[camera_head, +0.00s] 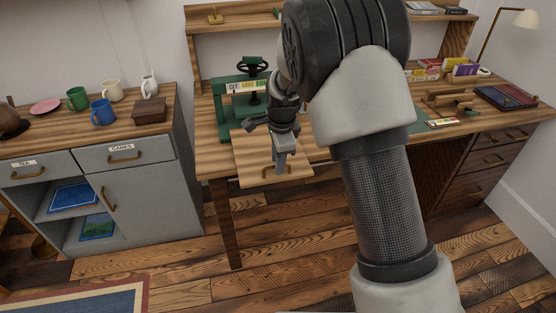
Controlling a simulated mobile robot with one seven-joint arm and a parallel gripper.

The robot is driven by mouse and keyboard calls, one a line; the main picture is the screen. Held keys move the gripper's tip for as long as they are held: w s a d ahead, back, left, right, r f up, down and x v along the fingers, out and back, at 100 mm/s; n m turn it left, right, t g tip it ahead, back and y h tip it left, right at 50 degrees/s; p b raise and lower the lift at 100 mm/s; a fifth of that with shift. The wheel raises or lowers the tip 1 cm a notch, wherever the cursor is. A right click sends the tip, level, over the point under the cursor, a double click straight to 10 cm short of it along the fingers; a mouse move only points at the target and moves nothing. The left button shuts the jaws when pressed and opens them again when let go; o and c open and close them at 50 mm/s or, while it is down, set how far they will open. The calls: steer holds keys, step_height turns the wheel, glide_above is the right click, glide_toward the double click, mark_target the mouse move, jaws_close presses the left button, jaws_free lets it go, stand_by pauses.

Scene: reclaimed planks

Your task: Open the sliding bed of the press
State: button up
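The green press (228,107) stands on the left part of the wooden desk, with a dark handwheel on top and a label strip across its front. Its sliding bed (247,160) is a pale wooden board that extends forward from the press, past the desk's front edge. A brass handle (290,171) is on the bed's front end. My gripper (281,169) points down over the front of the bed, at the handle in this view. The fingers are small and overlap the handle, so I cannot tell whether they grip it. My arm hides part of the desk behind.
A grey cabinet (150,185) with mugs and a wooden box (150,110) on top stands to the left. The desk's right side holds a green mat, a wooden-handled tool (449,102), books and a lamp (522,18). The plank floor in front is clear, with a rug (90,300) at lower left.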

steer(key=s+d+r+p, duration=0.1)
steer(key=s+r+p, duration=0.2)
steer(key=r, duration=1.4)
steer(key=shift+s, duration=0.15)
steer(key=s+d+r+n+t, duration=0.1)
steer(key=s+d+r+n, duration=0.5)
steer(key=s+d+r, duration=0.4)
steer(key=s+d+f+n+t, duration=0.1)
steer(key=s+d+n, duration=0.25)
steer(key=s, duration=0.55)
steer(key=s+d+f+n+t, duration=0.1)
steer(key=s+d+n, duration=0.1)
steer(key=s+n, duration=0.45)
step_height(320, 180, up, 14)
steer(key=s+m+p, duration=0.1)
steer(key=s+p, duration=0.1)
steer(key=p, duration=1.2)
steer(key=shift+r+h, duration=0.2)
steer(key=shift+h, duration=0.1)
